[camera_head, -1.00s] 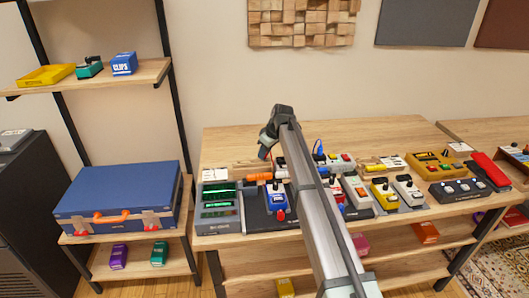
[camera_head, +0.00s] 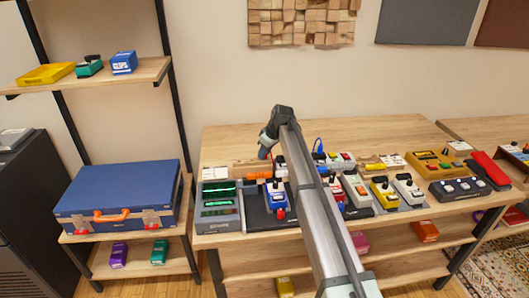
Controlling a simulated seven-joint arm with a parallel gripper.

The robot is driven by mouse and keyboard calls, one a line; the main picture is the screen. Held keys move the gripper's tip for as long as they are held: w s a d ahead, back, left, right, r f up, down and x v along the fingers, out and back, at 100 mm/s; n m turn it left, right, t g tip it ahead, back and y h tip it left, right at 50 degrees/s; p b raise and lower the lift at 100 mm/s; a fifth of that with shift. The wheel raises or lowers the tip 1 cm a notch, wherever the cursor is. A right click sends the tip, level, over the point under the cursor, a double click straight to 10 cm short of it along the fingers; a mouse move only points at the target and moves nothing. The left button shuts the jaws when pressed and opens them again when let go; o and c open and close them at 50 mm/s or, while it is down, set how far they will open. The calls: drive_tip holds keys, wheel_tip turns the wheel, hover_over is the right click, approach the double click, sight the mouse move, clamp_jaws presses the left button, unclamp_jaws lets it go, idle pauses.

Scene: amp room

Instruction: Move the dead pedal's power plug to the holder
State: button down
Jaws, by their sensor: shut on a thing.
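My gripper (camera_head: 265,153) hangs from the arm's bent end at the left of the workbench, above its back part. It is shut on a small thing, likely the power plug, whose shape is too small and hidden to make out. A small orange piece (camera_head: 264,175) shows just below it, by a low wooden block (camera_head: 242,171) that may be the holder. A blue pedal (camera_head: 275,197) sits in front on a dark pad. A power strip (camera_head: 334,160) stands behind the pedals, partly hidden by my arm, with a blue plug and cable (camera_head: 318,149) upright at it.
A grey unit with green displays (camera_head: 218,204) stands left of the blue pedal. Several pedals, including a yellow one (camera_head: 384,194), fill the bench (camera_head: 225,146) right of my arm. The bench's back left is clear. A blue case (camera_head: 120,195) lies on the left shelf.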

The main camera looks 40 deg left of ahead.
drive_tip(key=shift+c, duration=2.4)
unclamp_jaws()
drive_tip(key=shift+r, duration=0.15)
drive_tip(key=shift+r, duration=3.35)
